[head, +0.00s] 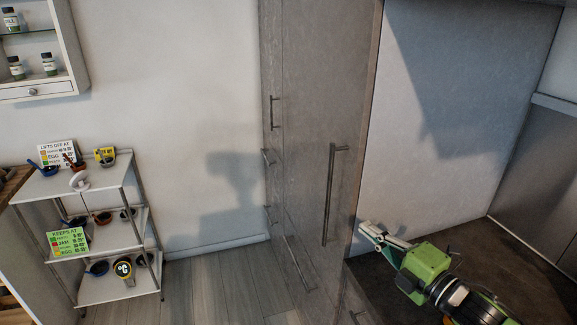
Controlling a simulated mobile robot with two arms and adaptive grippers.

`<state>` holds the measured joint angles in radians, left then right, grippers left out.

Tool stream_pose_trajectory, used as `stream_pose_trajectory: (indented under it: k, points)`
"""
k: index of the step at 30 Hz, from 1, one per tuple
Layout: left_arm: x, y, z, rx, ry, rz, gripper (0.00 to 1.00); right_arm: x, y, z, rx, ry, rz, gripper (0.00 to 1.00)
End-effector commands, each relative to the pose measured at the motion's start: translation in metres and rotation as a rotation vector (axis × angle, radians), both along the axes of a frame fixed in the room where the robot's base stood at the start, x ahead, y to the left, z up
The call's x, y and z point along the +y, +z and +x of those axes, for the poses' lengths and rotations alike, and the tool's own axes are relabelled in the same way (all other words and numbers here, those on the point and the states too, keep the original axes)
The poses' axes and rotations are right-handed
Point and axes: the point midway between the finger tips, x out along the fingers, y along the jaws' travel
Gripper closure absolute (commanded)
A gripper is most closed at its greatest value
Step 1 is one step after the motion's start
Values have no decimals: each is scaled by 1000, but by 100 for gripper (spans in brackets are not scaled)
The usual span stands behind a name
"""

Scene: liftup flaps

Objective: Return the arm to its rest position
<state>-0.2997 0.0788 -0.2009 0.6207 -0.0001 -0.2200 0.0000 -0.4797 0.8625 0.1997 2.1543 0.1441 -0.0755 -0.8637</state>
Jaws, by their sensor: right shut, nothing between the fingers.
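My right gripper (366,229) shows at the lower right, with a green body and pale fingers. Its arm comes in from the bottom right corner. The fingers are shut with nothing between them. They are close to the right edge of the tall grey cabinet (310,110), above the dark countertop (515,270); whether they touch the cabinet cannot be told. A long bar handle (329,195) on the cabinet front is to the left of the fingers and apart from them. My left gripper is outside the view.
A metal shelf rack (152,225) with several small pots and signs stands at the left. A wall shelf (74,50) with jars hangs at the upper left. Grey wooden floor (215,300) between rack and cabinet is clear. A pale back wall (450,170) rises behind the countertop.

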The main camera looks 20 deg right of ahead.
Motion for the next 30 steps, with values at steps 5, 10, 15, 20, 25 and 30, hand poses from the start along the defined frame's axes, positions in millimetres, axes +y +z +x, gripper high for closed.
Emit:
stream_pose_trajectory:
  k: [5,10,15,20,25,30]
  points:
    - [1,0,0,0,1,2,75,-1,-19,-3,64,-41,57,100]
    - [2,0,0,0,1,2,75,3,-86,-26,300,-203,272,100]
    - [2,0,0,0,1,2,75,23,-162,-74,589,-428,544,100]
    - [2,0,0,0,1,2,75,53,-213,-132,834,-647,768,100]
    - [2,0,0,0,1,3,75,85,-239,-186,1022,-838,934,100]
    - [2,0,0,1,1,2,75,114,-249,-233,1168,-1002,1049,100]
